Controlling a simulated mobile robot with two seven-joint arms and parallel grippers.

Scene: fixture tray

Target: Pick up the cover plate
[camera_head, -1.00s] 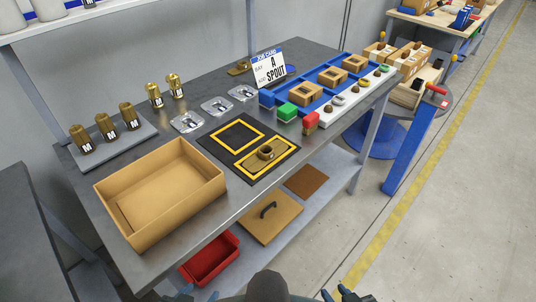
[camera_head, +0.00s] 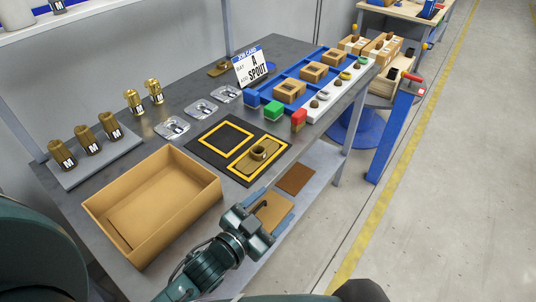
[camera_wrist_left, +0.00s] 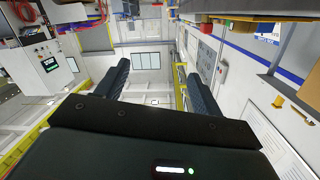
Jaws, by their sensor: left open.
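A tan-brass plate with a raised round collar (camera_head: 259,153) lies in the nearer yellow square of a black mat (camera_head: 206,148) on the grey table. Three thin silvery plates (camera_head: 198,109) lie in a row behind it. I cannot tell for sure which is the cover plate. My left gripper (camera_head: 278,203) is open and empty, in front of the table's near edge, short of the mat and touching no plate. In the left wrist view its two dark fingers (camera_wrist_left: 158,68) stand apart with nothing between them. My right gripper is out of view.
An open cardboard box (camera_head: 207,204) stands left of the mat. Brass pieces stand on a grey slab (camera_head: 97,163) at the left.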

